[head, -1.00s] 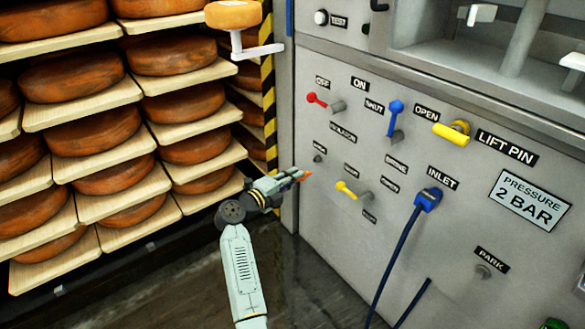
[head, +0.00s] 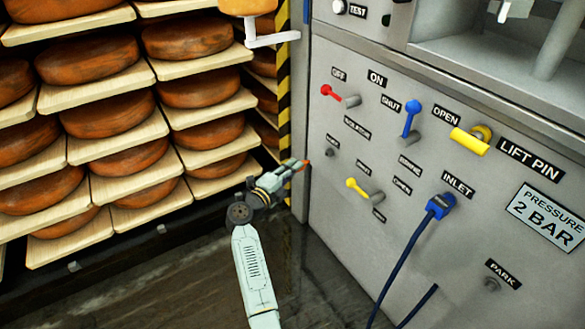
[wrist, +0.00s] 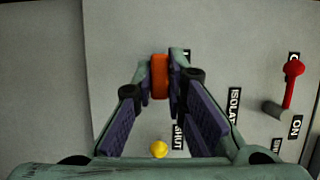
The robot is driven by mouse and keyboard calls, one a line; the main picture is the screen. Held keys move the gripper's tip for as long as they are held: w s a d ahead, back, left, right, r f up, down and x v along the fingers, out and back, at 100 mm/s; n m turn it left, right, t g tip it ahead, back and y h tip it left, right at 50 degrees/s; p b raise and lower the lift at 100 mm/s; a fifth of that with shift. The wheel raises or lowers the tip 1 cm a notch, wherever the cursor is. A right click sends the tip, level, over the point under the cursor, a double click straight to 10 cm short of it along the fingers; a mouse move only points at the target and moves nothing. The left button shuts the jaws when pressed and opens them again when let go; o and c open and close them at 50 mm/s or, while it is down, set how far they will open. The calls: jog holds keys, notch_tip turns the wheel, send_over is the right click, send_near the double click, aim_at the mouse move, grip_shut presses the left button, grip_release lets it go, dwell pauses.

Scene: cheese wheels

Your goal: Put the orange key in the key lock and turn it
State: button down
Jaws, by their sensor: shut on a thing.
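My gripper (head: 296,167) is in front of the left edge of the grey panel. It is shut on the orange key (wrist: 159,76), which shows between the fingertips in the wrist view. In the head view only a small orange tip (head: 307,163) shows past the fingers. A small dark round fitting (head: 332,153) under a small label, to the right of the key tip, may be the key lock; its label is too small to read. The key is apart from this fitting. The fitting cannot be made out in the wrist view.
The panel (head: 400,250) carries a red lever (head: 331,91), a blue lever (head: 411,119), a yellow lever (head: 357,187), a yellow lift-pin handle (head: 470,141) and a blue inlet plug (head: 438,206) with a hose. Shelves of cheese wheels (head: 125,163) stand at left.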

jog(key=shift+w+d+p, duration=0.15)
jog(key=shift+w+d, duration=0.65)
jog(key=shift+d, duration=0.3)
jog(key=shift+w+d+p, duration=0.15)
jog(key=shift+w+d, duration=0.6)
jog(key=shift+d, duration=0.35)
jog(key=shift+p, duration=1.15)
jog(key=shift+w+d, duration=0.45)
jog(key=shift+d, duration=0.2)
jog(key=shift+w+d, duration=0.45)
jog(key=shift+d, duration=0.15)
dwell(0.3)
jog(key=c, duration=1.5)
grip_release()
jog(key=shift+c, duration=0.2)
send_near(307, 162)
jog(key=shift+d+f, duration=0.3)
jog(key=shift+d, duration=0.5)
